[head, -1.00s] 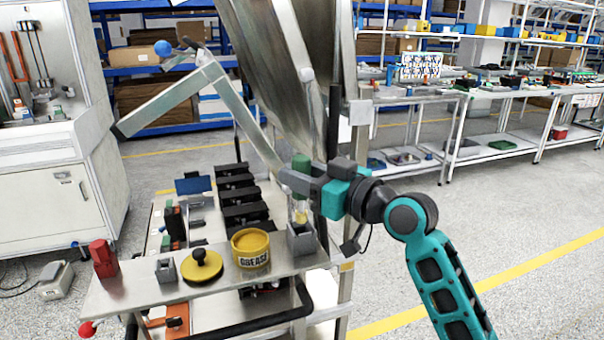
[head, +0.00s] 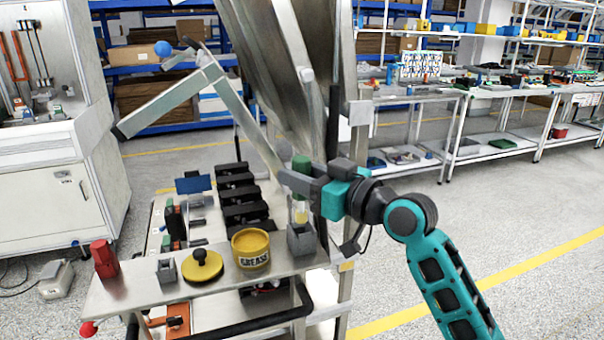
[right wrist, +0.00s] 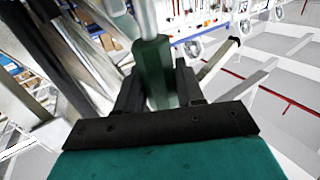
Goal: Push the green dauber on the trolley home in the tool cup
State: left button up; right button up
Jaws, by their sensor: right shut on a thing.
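The green dauber (head: 301,164) is upright above the trolley, with its green handle on top and a pale, yellowish lower end. My right gripper (head: 300,183) is shut on the handle. The right wrist view also shows the green handle (right wrist: 153,72) between the fingers of my right gripper (right wrist: 158,92). The grey, square tool cup (head: 301,240) stands on the trolley (head: 130,296) directly below the dauber. The dauber's lower end is at the cup's mouth; I cannot tell whether it is inside the rim. My left gripper is out of view.
A yellow grease tub (head: 251,250) stands just left of the tool cup. Farther left are a yellow lid with a black knob (head: 202,266), a smaller grey holder (head: 167,270) and a red object (head: 103,259). Black breaker units (head: 240,195) sit behind. A black trolley handle (head: 255,323) runs along the front.

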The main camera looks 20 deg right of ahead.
aim_at(303, 206)
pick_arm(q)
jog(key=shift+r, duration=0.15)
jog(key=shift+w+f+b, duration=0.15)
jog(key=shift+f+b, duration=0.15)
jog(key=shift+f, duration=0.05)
pick_arm(e)
jog(key=shift+f, duration=0.5)
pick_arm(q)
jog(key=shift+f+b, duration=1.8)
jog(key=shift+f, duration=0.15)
pick_arm(e)
jog(key=shift+f, duration=2.55)
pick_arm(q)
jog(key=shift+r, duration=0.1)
pick_arm(e)
jog(key=o, duration=1.1)
jog(key=shift+s+d, duration=0.15)
pick_arm(q)
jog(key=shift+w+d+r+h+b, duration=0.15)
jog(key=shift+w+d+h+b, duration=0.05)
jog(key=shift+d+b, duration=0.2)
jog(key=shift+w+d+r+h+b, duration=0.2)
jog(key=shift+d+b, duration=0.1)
jog(key=shift+b, duration=0.1)
pick_arm(e)
jog(key=shift+v, duration=6.3)
